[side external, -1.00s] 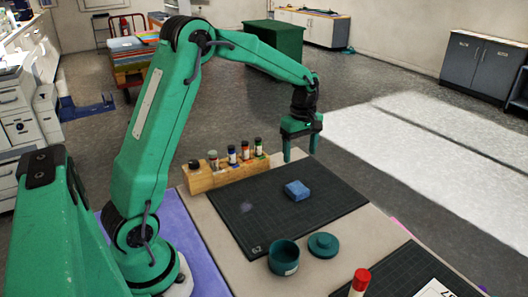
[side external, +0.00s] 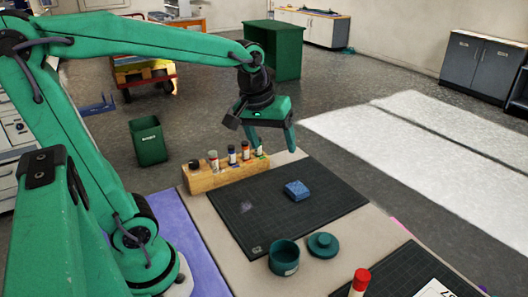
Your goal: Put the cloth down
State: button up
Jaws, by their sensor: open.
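A small folded blue cloth (side external: 297,190) lies flat on the dark cutting mat (side external: 238,228), right of the mat's middle. My gripper (side external: 273,147) is up above the far edge of the table, to the left of the cloth and clear of it. Its fingers point down and are apart, with nothing seen between them.
A wooden rack (side external: 225,174) with several small bottles stands at the mat's far left edge, just below my gripper. A teal pot (side external: 284,258) and its lid (side external: 323,245) stand in front of the mat. A red-capped tube (side external: 360,281) is at the front right.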

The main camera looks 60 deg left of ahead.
jog(key=s+d+m+t, duration=0.2)
jog(key=s+m, duration=0.5)
jog(key=s, duration=0.3)
jog(key=shift+d+f, duration=0.35)
jog(key=shift+d, duration=0.05)
jog(key=shift+w, duration=0.1)
jog(key=shift+c, duration=1.2)
jog(key=w+a+f+n+g, duration=0.1)
jog(key=w+a+n, duration=0.1)
jog(key=w+n, duration=0.4)
jog(key=w+a+f+n+g, duration=0.2)
jog(key=w+a+n, duration=0.15)
jog(key=w, duration=0.55)
jog(key=shift+w+a+f+n+g, duration=0.4)
jog(key=shift+w+a+f+n, duration=0.5)
jog(key=shift+w+f+n, duration=0.9)
jog(key=shift+w+a+f+n+g, duration=0.4)
jog(key=shift+w+a+f+n, duration=0.85)
jog(key=shift+f, duration=1)
jog(key=shift+w+a+f+n+g, duration=0.5)
jog(key=shift+w+f+n, duration=0.7)
jog(key=shift+w+f, duration=0.75)
